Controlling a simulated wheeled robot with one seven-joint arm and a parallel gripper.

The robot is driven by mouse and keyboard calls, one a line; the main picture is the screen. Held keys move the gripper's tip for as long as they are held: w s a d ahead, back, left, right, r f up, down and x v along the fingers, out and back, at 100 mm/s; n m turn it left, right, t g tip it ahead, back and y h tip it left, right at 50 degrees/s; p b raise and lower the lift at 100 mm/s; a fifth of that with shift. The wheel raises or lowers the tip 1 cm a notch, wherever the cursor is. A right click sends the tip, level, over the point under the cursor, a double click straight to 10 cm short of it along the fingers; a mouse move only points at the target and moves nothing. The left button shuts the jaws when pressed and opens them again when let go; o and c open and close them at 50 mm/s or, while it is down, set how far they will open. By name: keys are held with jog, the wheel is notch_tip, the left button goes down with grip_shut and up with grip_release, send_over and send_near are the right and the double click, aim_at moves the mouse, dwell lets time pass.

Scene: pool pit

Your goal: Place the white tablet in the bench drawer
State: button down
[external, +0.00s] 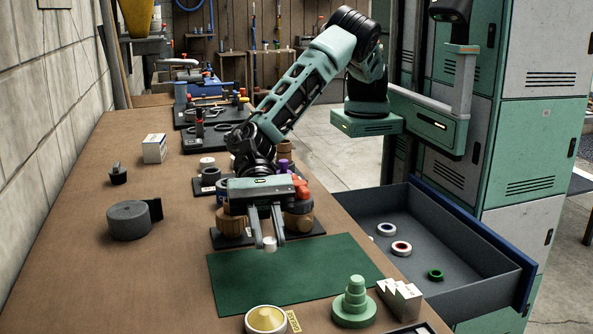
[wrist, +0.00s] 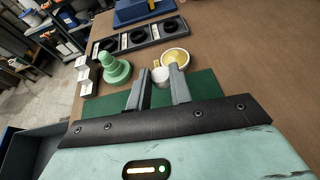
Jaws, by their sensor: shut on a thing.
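The white tablet (external: 269,243) is a small white disc between the fingertips of my gripper (external: 269,240). It is held above the dark green mat (external: 300,280) on the bench. In the wrist view the tablet (wrist: 160,75) shows between the two grey fingers of my gripper (wrist: 159,86). The gripper is shut on it. The bench drawer (external: 470,250) stands pulled open to the right of the bench, with a blue front. It holds several small rings, one of them green (external: 436,274). Only a dark edge of the drawer (wrist: 40,155) shows in the wrist view.
A green stepped cone (external: 355,300), white boxes (external: 400,298) and a yellow-topped round dish (external: 266,320) stand at the near end. A grey tape roll (external: 129,220) is on the left. Green lockers (external: 530,130) stand behind the drawer. The drawer's middle has free room.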

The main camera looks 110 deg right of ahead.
jog(key=s+a+n+g, duration=0.1)
jog(key=s+a+g, duration=0.1)
jog(key=s, duration=0.4)
jog(key=s+a+n+g, duration=0.2)
jog(key=s+a, duration=0.1)
jog(key=s, duration=0.4)
jog(key=s+a+n+g, duration=0.2)
jog(key=s+a, duration=0.1)
jog(key=s, duration=0.4)
jog(key=shift+a+h, duration=0.1)
jog(key=shift+h, duration=0.3)
jog(key=s+d+f+n+g+h+b, duration=0.1)
jog(key=s+d+f+b, duration=0.25)
jog(key=s+f, duration=0.55)
jog(key=s+d+f+n+g+b, duration=0.25)
jog(key=s+d+f, duration=0.3)
jog(key=s, duration=0.55)
jog(key=shift+m+t, duration=0.45)
jog(key=shift+s+a+f+b, duration=0.15)
jog(key=shift+f+b, duration=0.75)
jog(key=shift+f, duration=1.2)
jog(key=shift+s+a+f+b, duration=0.15)
jog(key=shift+f+b, duration=0.75)
jog(key=shift+f, duration=1.2)
jog(key=shift+w, duration=0.1)
